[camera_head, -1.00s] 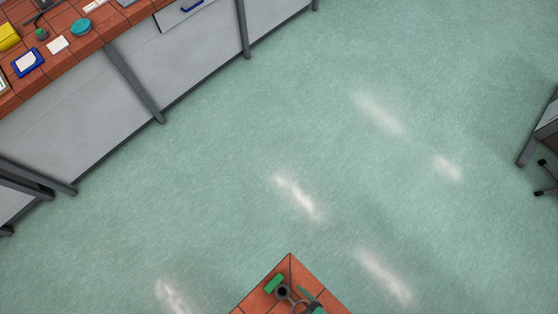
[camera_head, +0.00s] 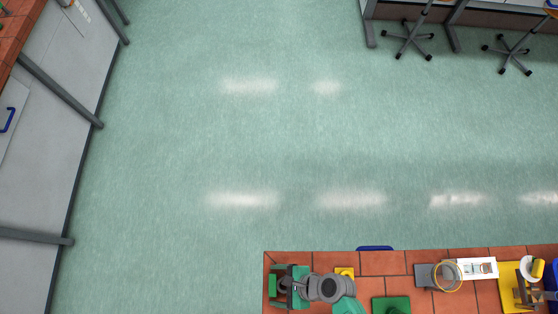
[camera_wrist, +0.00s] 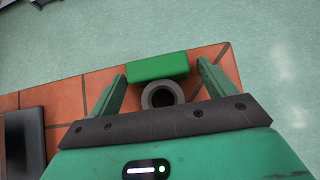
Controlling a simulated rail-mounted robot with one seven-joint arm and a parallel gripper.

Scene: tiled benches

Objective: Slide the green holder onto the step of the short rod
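A green block (camera_wrist: 158,67), which looks like the green holder, sits near the corner of the tiled bench in the wrist view. A dark grey ring with a round hole (camera_wrist: 160,95) is right against it; I cannot tell whether it is part of the holder or a separate thing. My gripper (camera_wrist: 161,69) is open, with one green finger on each side of the block and a gap clearest on the right. In the head view the block (camera_head: 272,285) shows at the bench's left end, beside my gripper. I cannot make out the stepped short rod.
A green square piece (camera_head: 390,304) lies right of my arm, with a grey box (camera_head: 424,275), a yellow ring (camera_head: 448,276) and a yellow tray (camera_head: 510,290) further right. A dark flat object (camera_wrist: 24,140) lies at the wrist view's left. Open floor surrounds the bench corner.

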